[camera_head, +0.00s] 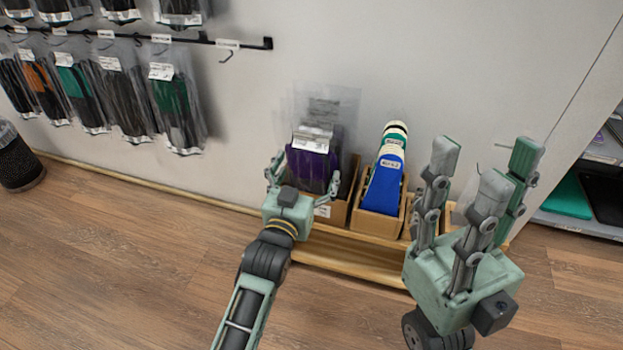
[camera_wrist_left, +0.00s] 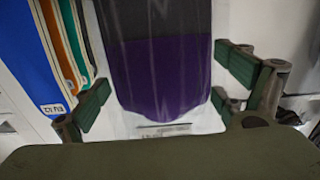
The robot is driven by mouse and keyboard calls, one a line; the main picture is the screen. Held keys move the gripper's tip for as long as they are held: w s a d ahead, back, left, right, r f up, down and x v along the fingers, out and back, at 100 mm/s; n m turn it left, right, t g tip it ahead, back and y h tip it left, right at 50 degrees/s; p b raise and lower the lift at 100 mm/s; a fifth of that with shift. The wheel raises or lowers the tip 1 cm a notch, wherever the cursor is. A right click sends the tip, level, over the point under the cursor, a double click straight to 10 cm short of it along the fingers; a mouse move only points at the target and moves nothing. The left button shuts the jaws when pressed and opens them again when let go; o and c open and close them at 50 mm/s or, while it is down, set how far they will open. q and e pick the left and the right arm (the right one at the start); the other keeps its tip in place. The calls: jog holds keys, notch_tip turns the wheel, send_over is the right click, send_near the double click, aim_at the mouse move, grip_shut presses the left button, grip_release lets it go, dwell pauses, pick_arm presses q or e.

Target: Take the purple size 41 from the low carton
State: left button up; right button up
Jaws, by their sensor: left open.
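The purple insole pack (camera_head: 312,168) stands upright in clear wrapping with a white label, in the left cardboard carton (camera_head: 341,210) of the low wooden rack. In the left wrist view the purple pack (camera_wrist_left: 165,75) fills the middle, purple below and dark grey above. My left gripper (camera_head: 303,180) is open, with its fingers on either side of the pack. In the left wrist view a gap shows between the pack and the right fingers; the left finger is close to its edge. My right gripper (camera_head: 485,175) is raised in front of the rack's right end, its fingers spread and empty.
A second carton (camera_head: 377,222) beside it holds blue insoles (camera_head: 384,180) with others behind. The low wooden rack (camera_head: 345,258) stands against the wall. Packs hang from a rail (camera_head: 130,35) at upper left. A grey shelf (camera_head: 575,222) is at right.

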pick_arm(q)
jog(key=c, duration=1.6)
jog(key=shift+r, duration=0.1)
